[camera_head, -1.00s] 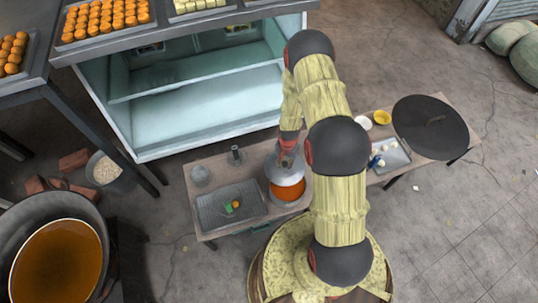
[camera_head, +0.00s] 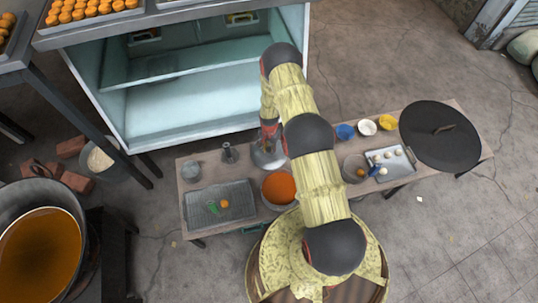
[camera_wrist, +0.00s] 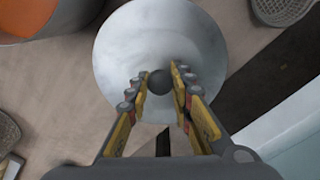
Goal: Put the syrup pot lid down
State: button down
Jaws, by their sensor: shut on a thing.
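The syrup pot lid (camera_wrist: 160,42) is a round, pale metal disc with a dark knob in the wrist view. My gripper (camera_wrist: 159,80) is shut on that knob. In the head view the lid (camera_head: 266,158) is on the far side of the syrup pot (camera_head: 279,188), partly hidden by my gripper (camera_head: 269,138). The pot stands uncovered on the low table, with orange syrup showing. Part of the pot (camera_wrist: 28,18) also shows at the top left of the wrist view. I cannot tell whether the lid touches the table.
A wire-rack tray (camera_head: 219,205) and small metal vessels are left of the pot. Bowls, a small tray (camera_head: 391,162) and a large dark lid (camera_head: 440,136) are at the right. A pale blue cabinet (camera_head: 190,110) stands behind the table.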

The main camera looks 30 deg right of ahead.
aim_at(269, 153)
jog(key=shift+f+b, duration=0.7)
jog(key=shift+f, duration=1.45)
jog(key=shift+f, duration=0.15)
jog(key=c, duration=1.6)
grip_release()
jog(key=shift+o, duration=0.2)
